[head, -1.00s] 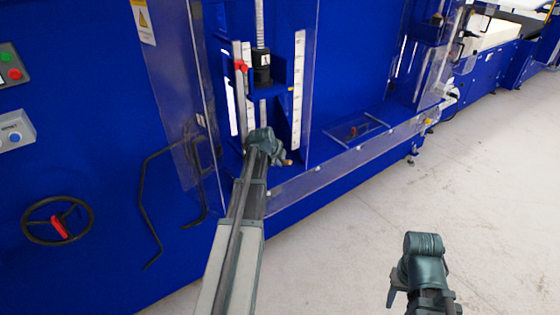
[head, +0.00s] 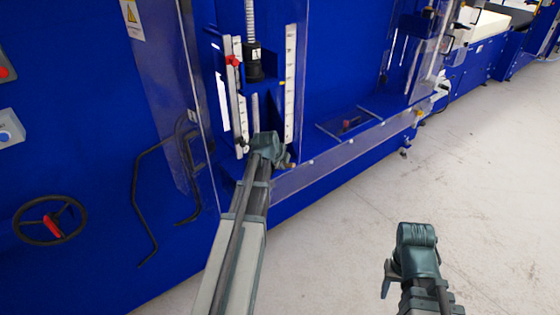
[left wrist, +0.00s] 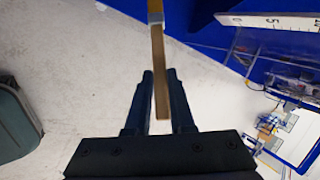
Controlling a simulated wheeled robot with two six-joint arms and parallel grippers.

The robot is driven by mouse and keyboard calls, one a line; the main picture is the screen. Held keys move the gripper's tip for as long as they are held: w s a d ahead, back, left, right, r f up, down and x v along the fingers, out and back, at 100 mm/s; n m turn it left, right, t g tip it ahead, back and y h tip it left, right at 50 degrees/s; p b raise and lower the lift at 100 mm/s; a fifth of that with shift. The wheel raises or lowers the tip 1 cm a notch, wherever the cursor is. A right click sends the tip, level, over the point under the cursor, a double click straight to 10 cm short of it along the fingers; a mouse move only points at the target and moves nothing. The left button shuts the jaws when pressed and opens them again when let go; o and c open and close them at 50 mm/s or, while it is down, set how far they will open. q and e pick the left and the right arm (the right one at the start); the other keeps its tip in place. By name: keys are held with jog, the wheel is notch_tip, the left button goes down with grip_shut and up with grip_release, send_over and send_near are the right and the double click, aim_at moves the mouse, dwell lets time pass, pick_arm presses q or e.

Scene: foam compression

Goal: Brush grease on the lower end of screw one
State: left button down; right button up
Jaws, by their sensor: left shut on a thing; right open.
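The screw (head: 250,20) is a grey threaded rod running down into a black block (head: 253,62) with a small label. A plain grey length of its lower part (head: 255,104) shows under the block, and my left wrist hides what lies below. My left gripper (head: 288,163) is in front of and below this part, to its right. It is shut on the brush, whose wooden handle (left wrist: 160,80) stands between the fingers in the left wrist view. The bristles are not clearly visible. My right gripper (head: 388,278) is open and empty over the floor.
White scales (head: 289,85) flank the screw, with a red clamp (head: 233,62) on the left. A clear guard panel (head: 195,100) stands left of the opening. A handwheel (head: 50,220) and black bent handles (head: 150,190) are further left. The floor (head: 340,250) at right is clear.

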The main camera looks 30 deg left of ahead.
aim_at(288, 167)
pick_arm(q)
jog(key=shift+s+d, duration=0.3)
jog(key=shift+d, duration=0.4)
jog(key=shift+s+d, duration=0.25)
jog(key=shift+d, duration=0.45)
jog(key=w+a, duration=0.3)
jog(key=a, duration=0.4)
dwell(0.4)
jog(key=shift+w+a, duration=0.25)
jog(key=shift+a, duration=0.45)
dwell(0.6)
jog(key=shift+r+p, duration=1.55)
